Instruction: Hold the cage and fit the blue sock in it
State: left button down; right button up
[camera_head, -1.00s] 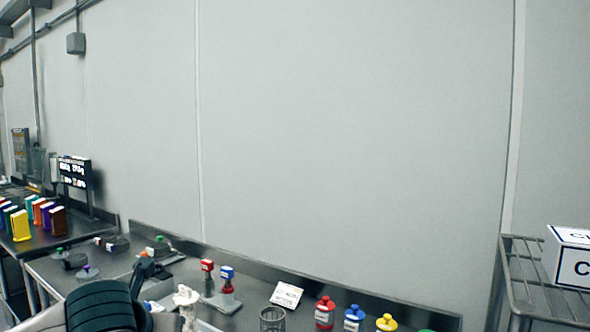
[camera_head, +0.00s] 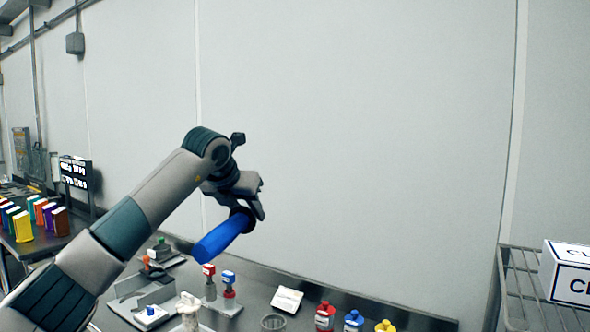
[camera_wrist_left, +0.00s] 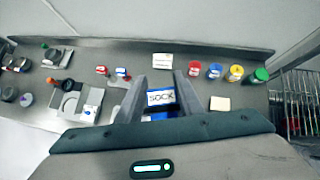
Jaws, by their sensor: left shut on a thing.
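The blue sock (camera_head: 222,238) is a long blue tube, held tilted in the air, its free end down to the left. My left gripper (camera_head: 246,212) is shut on its upper end, above the bench. In the left wrist view, a white label reading "SOCK" (camera_wrist_left: 161,97) shows between the fingers of my left gripper (camera_wrist_left: 161,84). My right gripper is in neither view.
The steel bench (camera_head: 250,290) holds red and blue stamp-like pieces (camera_head: 229,282), a white card (camera_head: 287,299), and bottles with red (camera_head: 325,316), blue (camera_head: 354,320) and yellow lids. A white figure-like piece (camera_head: 188,308) stands left of the cage. A rack (camera_head: 530,285) stands at the right.

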pick_arm(q)
jog(key=w+d+r+m+g+h+p, duration=0.1)
jog(key=w+d+r+m+h+p, duration=0.1)
jog(key=d+r, duration=0.6)
jog(key=shift+w+d+r+m+p, duration=0.2)
jog(key=shift+w+d+m+p, duration=0.5)
jog(key=shift+d, duration=1.2)
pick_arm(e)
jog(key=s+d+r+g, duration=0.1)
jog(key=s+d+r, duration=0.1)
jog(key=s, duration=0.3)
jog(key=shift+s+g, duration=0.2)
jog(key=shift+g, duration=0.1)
pick_arm(q)
jog(key=shift+w, duration=0.2)
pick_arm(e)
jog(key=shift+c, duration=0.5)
